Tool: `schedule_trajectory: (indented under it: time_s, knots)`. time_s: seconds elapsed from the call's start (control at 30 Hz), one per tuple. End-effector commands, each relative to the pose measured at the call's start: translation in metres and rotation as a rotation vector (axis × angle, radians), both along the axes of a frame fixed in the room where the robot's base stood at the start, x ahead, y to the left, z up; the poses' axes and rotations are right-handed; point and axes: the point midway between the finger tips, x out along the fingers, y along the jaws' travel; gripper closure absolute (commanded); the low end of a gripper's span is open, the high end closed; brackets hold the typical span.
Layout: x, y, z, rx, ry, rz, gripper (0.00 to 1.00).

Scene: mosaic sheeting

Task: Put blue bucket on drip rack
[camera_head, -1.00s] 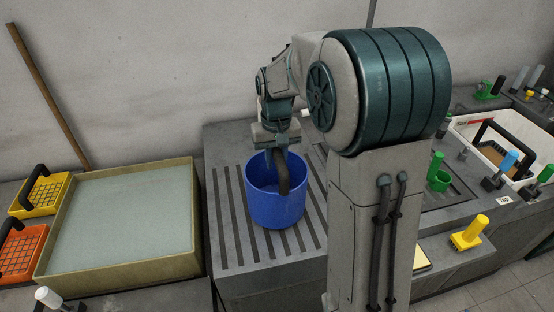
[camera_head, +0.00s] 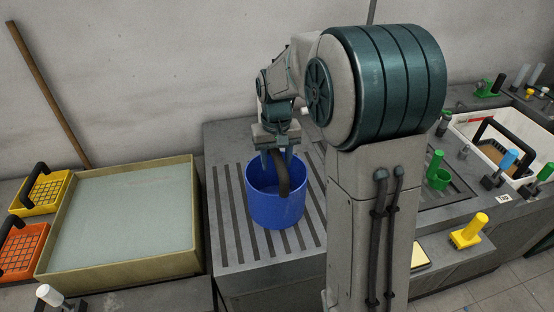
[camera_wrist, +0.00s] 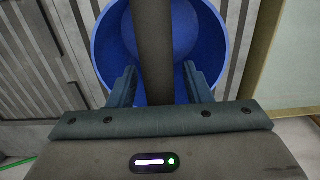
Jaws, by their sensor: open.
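The blue bucket (camera_head: 275,208) stands upright on the slatted grey drip rack (camera_head: 235,232) in the head view. Its dark handle (camera_head: 283,175) arches up over the bucket's mouth. My gripper (camera_head: 278,152) is at the handle, over the bucket's far side. In the wrist view the open fingers of my gripper (camera_wrist: 158,85) stand apart, one on each side of the dark handle (camera_wrist: 153,45), with gaps between. The blue bucket (camera_wrist: 105,45) shows behind them, and the rack's slats (camera_wrist: 50,60) lie beyond it.
A shallow tan-walled tray (camera_head: 125,268) stands left of the rack. Yellow (camera_head: 42,192) and orange (camera_head: 22,250) baskets sit at far left. A white tub (camera_head: 470,130) and green-handled tools (camera_head: 437,165) are at right, partly behind my arm. Bare rack shows around the bucket.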

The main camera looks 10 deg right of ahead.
Motion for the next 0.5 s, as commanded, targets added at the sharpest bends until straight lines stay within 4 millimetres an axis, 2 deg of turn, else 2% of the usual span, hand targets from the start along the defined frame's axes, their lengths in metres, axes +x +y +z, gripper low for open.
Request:
schedule_trajectory:
  time_s: [0.3,0.5]
  knots:
    - [0.001,0.000,0.065,0.000,-0.006,0.000,0.55]
    - [0.001,0.000,0.100,0.000,-0.005,0.000,0.55]
